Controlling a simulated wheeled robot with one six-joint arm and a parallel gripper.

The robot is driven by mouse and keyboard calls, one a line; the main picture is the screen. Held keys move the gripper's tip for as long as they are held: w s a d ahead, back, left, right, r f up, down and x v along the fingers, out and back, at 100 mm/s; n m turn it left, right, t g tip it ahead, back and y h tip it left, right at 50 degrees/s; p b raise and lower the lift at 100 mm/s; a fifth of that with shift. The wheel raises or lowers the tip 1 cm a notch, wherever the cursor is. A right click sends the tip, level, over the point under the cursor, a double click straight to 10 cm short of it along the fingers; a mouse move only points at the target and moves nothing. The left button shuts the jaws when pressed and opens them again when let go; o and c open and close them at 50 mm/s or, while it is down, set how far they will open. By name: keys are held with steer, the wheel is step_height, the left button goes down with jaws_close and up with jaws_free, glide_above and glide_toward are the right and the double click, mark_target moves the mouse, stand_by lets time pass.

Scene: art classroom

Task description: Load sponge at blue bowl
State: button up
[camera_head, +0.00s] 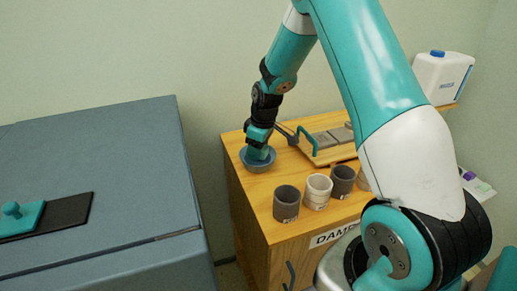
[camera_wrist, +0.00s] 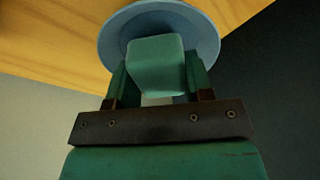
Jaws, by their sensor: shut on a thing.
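The blue bowl (camera_head: 259,163) stands near the left back corner of the wooden cabinet top. In the wrist view its rim (camera_wrist: 117,30) shows behind the sponge. My gripper (camera_head: 259,146) points down at the bowl, its fingers at the bowl's opening. In the wrist view my gripper (camera_wrist: 159,85) is shut on a green block-shaped sponge (camera_wrist: 157,62), which lies over the bowl. In the head view my gripper largely hides the sponge. I cannot tell whether the sponge touches the bowl's inside.
Several cups, such as a dark one (camera_head: 286,203) and a white one (camera_head: 317,191), stand in a row in front of the bowl. A wooden board with grey slabs (camera_head: 327,139) lies to the right. A white jug (camera_head: 441,78) stands at the back right. A large grey-blue chest (camera_head: 100,190) is at left.

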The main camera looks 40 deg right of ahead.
steer(key=shift+r+p, duration=1.65)
steer(key=shift+r, duration=1.05)
